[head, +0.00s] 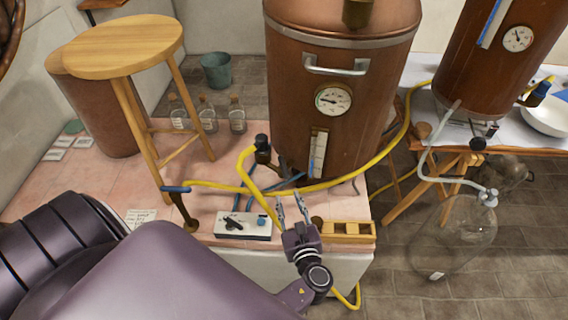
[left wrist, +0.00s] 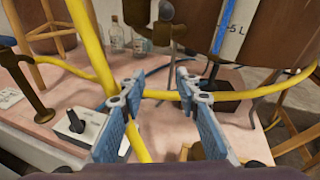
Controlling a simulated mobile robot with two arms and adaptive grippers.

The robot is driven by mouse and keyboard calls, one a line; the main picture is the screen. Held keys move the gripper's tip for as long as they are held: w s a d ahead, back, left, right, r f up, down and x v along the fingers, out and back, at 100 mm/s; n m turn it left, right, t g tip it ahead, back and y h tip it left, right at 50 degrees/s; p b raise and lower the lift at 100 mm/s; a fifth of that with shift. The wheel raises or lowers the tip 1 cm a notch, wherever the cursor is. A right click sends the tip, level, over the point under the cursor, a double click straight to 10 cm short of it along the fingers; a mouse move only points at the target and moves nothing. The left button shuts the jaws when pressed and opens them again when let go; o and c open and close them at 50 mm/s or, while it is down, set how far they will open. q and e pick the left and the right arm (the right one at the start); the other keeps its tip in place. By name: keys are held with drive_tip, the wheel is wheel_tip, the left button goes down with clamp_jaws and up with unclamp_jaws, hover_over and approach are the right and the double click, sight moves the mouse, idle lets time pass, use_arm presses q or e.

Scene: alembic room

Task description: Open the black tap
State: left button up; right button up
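The black tap (head: 262,143) is a dark knob on a small valve at the lower left front of the large copper vessel (head: 388,110), with a yellow hose (head: 241,168) beside it. In the left wrist view the tap (left wrist: 163,30) shows beyond the fingers, near the top middle. My left gripper (head: 291,208) is open and empty, below and to the right of the tap and apart from it. In the left wrist view its blue-padded fingers (left wrist: 154,88) are spread, with yellow hose behind them. My right gripper is not in view.
A white control box (head: 243,225) and a wooden rack (head: 345,231) stand on the pink tiled platform near my gripper. A blue-handled tap (head: 176,189) stands to the left, by a wooden stool (head: 122,46). A glass flask (head: 467,235) stands at right.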

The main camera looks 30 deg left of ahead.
use_arm(q)
drive_tip(key=t+y, duration=0.1)
drive_tip(key=y, duration=0.1)
approach(283, 162)
drive_tip(key=x, duration=0.2)
drive_tip(key=shift+m, duration=0.4)
drive_tip(key=x, duration=0.5)
drive_tip(key=b+x, duration=0.1)
drive_tip(key=x, duration=0.2)
drive_tip(key=shift+s+f, duration=0.1)
drive_tip(key=shift+f, duration=0.3)
drive_tip(key=shift+c, duration=0.4)
clamp_jaws()
